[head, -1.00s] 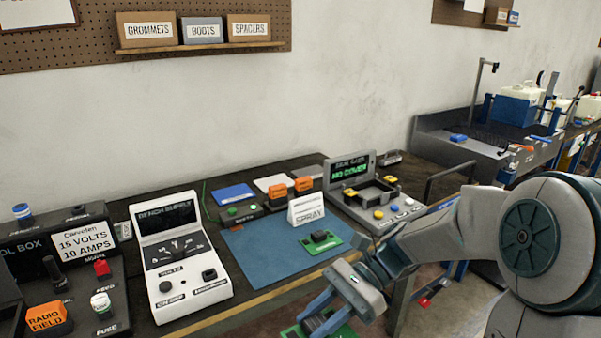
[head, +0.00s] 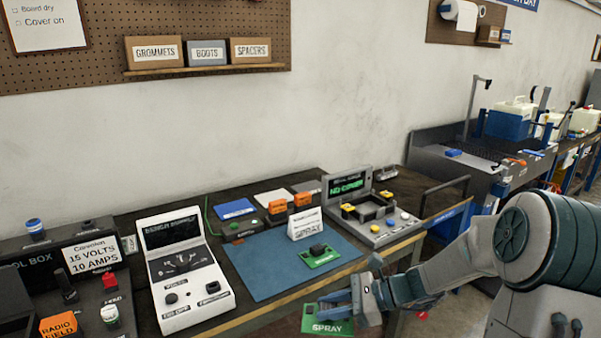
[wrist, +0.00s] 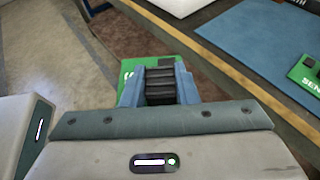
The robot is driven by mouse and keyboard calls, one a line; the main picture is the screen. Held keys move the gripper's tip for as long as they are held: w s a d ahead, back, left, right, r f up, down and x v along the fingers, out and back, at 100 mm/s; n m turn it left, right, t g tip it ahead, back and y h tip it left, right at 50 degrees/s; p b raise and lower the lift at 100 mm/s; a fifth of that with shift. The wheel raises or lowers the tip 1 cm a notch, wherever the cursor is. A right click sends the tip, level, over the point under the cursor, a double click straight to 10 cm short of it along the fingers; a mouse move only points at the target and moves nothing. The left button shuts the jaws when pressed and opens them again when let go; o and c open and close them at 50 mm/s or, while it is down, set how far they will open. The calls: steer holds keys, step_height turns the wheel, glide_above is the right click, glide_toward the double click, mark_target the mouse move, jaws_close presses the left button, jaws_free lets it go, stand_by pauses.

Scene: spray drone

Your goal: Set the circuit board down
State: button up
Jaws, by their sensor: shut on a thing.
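My gripper (head: 340,303) is shut on a green circuit board (head: 318,326) marked SPRAY, in front of the bench's near edge. In the wrist view the fingers (wrist: 159,88) close on the dark ribbed block on this board (wrist: 190,67), which hangs beyond the bench edge over the floor. A second green board (head: 322,260) with a dark block lies on the blue mat (head: 268,270); in the wrist view this board (wrist: 308,72) reads "SEN" before the frame cuts it off. A white SPRAY card (head: 306,225) stands behind it.
A white bench supply (head: 183,270) stands left of the mat. A grey tester (head: 375,215) with a screen reading NO COVER stands right of it. Orange blocks (head: 277,207) sit behind the mat. The mat's left and front parts are bare.

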steer(key=w+d+f+m+t+h+p, duration=0.1)
steer(key=w+d+f+m+t+h, duration=0.5)
steer(key=f+m+t, duration=0.4)
steer(key=shift+d+f+m+t+h+p, duration=0.35)
steer(key=shift+d+f+m+h, duration=0.35)
steer(key=shift+d, duration=0.65)
steer(key=shift+f+y, duration=0.15)
steer(key=shift+y, duration=0.15)
